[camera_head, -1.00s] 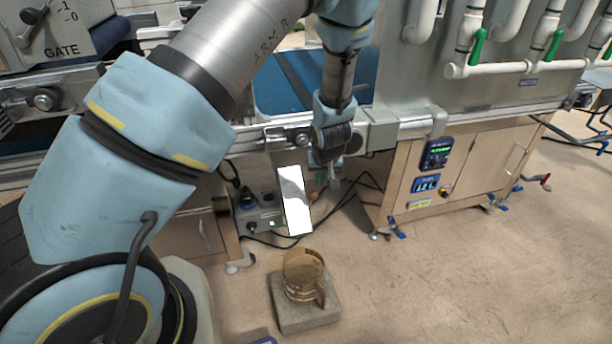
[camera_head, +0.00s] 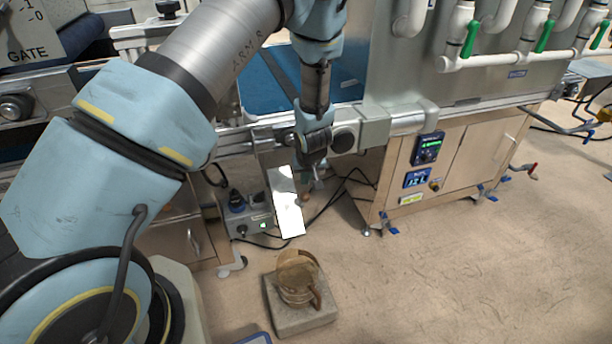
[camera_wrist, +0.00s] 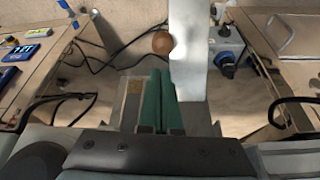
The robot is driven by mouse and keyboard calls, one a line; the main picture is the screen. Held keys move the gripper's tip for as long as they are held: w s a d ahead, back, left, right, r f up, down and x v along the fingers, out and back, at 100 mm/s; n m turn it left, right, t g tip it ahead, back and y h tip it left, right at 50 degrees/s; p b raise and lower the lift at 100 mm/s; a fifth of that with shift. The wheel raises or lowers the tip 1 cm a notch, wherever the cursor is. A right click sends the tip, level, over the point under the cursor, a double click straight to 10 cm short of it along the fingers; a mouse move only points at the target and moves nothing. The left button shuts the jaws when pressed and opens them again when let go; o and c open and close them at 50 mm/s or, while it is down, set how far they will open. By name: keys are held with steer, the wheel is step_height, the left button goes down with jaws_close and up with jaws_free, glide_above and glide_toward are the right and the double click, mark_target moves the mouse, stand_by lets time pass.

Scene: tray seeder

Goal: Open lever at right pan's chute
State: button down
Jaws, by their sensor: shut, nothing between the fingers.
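A bright white chute plate (camera_head: 287,205) hangs below the machine's edge in the head view. It also runs down the upper middle of the wrist view (camera_wrist: 188,55). A round brown knob (camera_wrist: 162,43), probably the lever's end, sits just left of the plate there. My gripper (camera_head: 316,176) points down beside the plate's upper right in the head view. Its teal fingers (camera_wrist: 158,75) are shut and empty, with their tips just below the knob in the wrist picture. I cannot tell whether they touch it. The lever's shaft is not clearly visible.
A grey control box (camera_head: 250,220) with cables stands left of the plate. A steel cabinet (camera_head: 470,170) with a display panel is on the right. A brown metal vessel (camera_head: 297,282) sits on a stone block on the floor. The floor at right is clear.

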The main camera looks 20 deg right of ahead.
mark_target(307, 193)
steer(key=shift+x, duration=2.7)
steer(key=shift+s+f, duration=0.1)
steer(key=shift+s+f+t+b, duration=0.1)
steer(key=shift+s+t+b, duration=0.2)
steer(key=shift+b, duration=0.3)
steer(key=shift+s+b, duration=0.1)
steer(key=shift+b, duration=0.2)
steer(key=shift+s+f+t+b, duration=0.45)
steer(key=shift+s+t+b, duration=0.15)
steer(key=shift+b, duration=0.5)
steer(key=s+a+f+t+h+b, duration=0.1)
steer(key=s+f+t+b, duration=0.5)
steer(key=b, duration=0.9)
steer(key=shift+f+t+h, duration=0.3)
steer(key=shift+f+t, duration=0.4)
steer(key=shift+t, duration=1.1)
steer(key=shift+s+f, duration=0.1)
steer(key=shift+f, duration=0.05)
